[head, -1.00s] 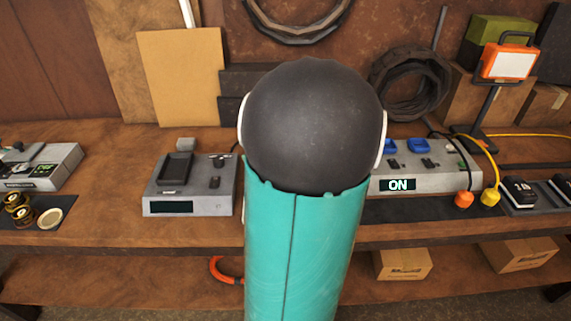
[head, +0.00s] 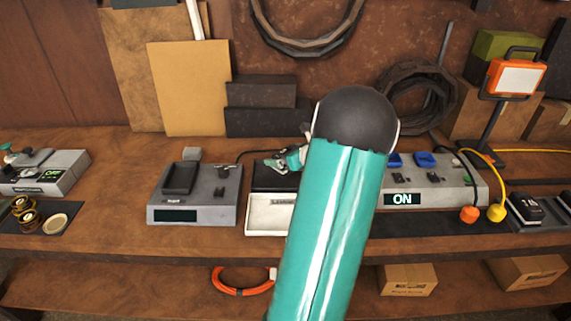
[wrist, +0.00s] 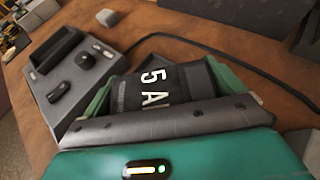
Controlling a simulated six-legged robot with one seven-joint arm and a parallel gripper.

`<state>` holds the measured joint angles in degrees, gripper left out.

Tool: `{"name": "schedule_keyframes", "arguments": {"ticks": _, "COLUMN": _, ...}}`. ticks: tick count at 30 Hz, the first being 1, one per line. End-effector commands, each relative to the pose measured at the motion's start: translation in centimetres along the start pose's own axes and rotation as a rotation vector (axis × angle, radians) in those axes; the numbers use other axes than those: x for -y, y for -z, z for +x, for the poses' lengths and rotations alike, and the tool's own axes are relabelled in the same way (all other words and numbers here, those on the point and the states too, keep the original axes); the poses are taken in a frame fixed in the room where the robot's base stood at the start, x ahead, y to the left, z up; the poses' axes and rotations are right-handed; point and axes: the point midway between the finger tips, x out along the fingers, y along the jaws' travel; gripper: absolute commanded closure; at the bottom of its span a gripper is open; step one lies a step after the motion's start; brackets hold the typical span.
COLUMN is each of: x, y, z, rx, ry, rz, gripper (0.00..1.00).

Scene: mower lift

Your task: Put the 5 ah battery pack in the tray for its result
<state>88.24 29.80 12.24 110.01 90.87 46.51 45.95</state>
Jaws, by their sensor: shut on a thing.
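The 5 Ah battery pack (wrist: 152,90) is black with white "5 A" lettering showing in the wrist view. My gripper (wrist: 165,76) is shut on it, with a green finger on each side. In the head view my gripper (head: 288,160) is above the back of a white-fronted tray (head: 268,222) with a dark inside. The tray's front label is too small to read and my arm hides its right part. I cannot tell whether the pack touches the tray.
A grey device with an empty dark slot and a blank display (head: 195,205) stands left of the tray. A grey unit reading "ON" (head: 440,192) stands on the right, near a pack marked 1.5 (head: 527,207). Another grey device (head: 45,175) is at far left.

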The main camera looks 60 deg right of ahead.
Motion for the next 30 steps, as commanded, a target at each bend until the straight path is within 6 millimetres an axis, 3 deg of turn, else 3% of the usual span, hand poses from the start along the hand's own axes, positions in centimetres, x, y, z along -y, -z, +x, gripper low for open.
{"name": "schedule_keyframes", "arguments": {"ticks": 8, "x": 1.4, "y": 1.3, "z": 1.6, "rx": 0.002, "ry": -0.001, "rz": 0.0, "gripper": 0.48}}
{"name": "schedule_keyframes", "arguments": {"ticks": 15, "x": 1.4, "y": 3.9, "z": 2.9, "rx": 0.002, "ry": -0.001, "rz": 0.0, "gripper": 0.48}}
{"name": "schedule_keyframes", "arguments": {"ticks": 26, "x": 1.4, "y": 4.3, "z": 3.1, "rx": 0.002, "ry": -0.002, "rz": -0.001, "gripper": 0.48}}
{"name": "schedule_keyframes", "arguments": {"ticks": 27, "x": 1.4, "y": 4.3, "z": 3.0, "rx": 0.0, "ry": -0.002, "rz": 0.0, "gripper": 0.0}}
{"name": "schedule_keyframes", "arguments": {"ticks": 30, "x": 1.4, "y": 4.3, "z": 3.0, "rx": 0.0, "ry": -0.001, "rz": 0.0, "gripper": 0.0}}
